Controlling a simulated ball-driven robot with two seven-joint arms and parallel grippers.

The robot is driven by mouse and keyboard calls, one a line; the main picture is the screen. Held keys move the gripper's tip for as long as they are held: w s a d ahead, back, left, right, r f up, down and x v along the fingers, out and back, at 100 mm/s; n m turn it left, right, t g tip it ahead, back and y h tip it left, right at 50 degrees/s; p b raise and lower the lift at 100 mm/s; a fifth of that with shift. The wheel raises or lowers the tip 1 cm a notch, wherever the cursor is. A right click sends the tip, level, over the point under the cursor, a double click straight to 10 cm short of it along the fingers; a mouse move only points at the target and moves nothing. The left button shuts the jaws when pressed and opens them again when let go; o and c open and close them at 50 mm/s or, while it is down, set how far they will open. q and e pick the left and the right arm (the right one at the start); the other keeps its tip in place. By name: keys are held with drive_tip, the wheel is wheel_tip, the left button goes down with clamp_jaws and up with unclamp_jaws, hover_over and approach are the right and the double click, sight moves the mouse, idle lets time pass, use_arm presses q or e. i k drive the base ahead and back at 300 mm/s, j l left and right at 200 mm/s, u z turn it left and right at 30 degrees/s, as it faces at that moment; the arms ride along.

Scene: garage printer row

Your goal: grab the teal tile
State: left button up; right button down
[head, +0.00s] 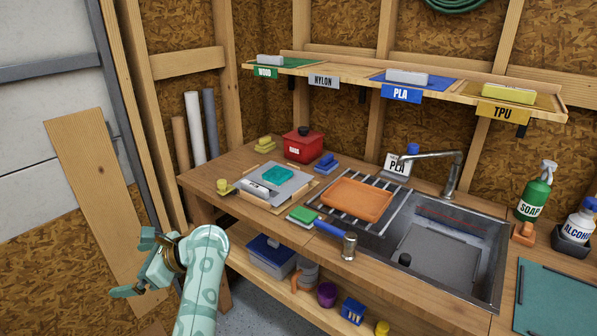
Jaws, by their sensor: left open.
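The teal tile (278,174) lies on a grey plate (268,195) on the left part of the wooden workbench. It is a small flat rounded slab. My left gripper (131,269) is open and empty at the lower left, off the bench's left end, lower in the picture than the tile and well apart from it. My right gripper is not in view.
A green block (302,214) and a blue-handled tool (333,231) lie in front.

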sight(277, 174)
drive_tip(key=i+z, duration=0.4)
drive_tip(key=i+j+z, duration=0.1)
drive_tip(key=i+z, duration=0.3)
drive_tip(key=i+j+z, duration=0.2)
drive_tip(key=z, duration=0.2)
drive_tip(key=j, duration=0.3)
drive_tip(key=i+j, duration=0.1)
drive_tip(key=j, duration=0.2)
